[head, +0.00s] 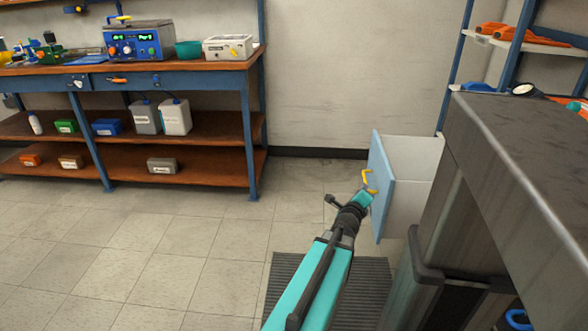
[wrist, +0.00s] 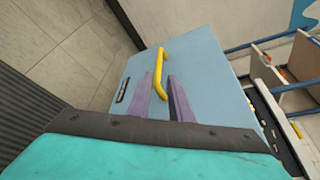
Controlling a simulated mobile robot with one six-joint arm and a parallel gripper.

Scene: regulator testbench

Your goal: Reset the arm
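My teal arm reaches forward from the bottom of the head view to a pulled-out drawer (head: 381,205) with a light blue front and pale side. The drawer has a yellow handle (head: 368,182), also in the wrist view (wrist: 159,66). My gripper (wrist: 160,75) shows in the wrist view as two purple fingers set apart, with the lower part of the handle between them in the picture. I cannot tell whether they touch it or how deep they reach. In the head view the gripper's teal end is close to the handle; its fingers are not clear.
The drawer sticks out beside a dark metal bench (head: 520,160) at right. A blue-framed workbench (head: 180,79) with a power supply (head: 140,42) and bins stands at back left. A ridged dark mat (head: 368,290) lies under the arm. The tiled floor at left is clear.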

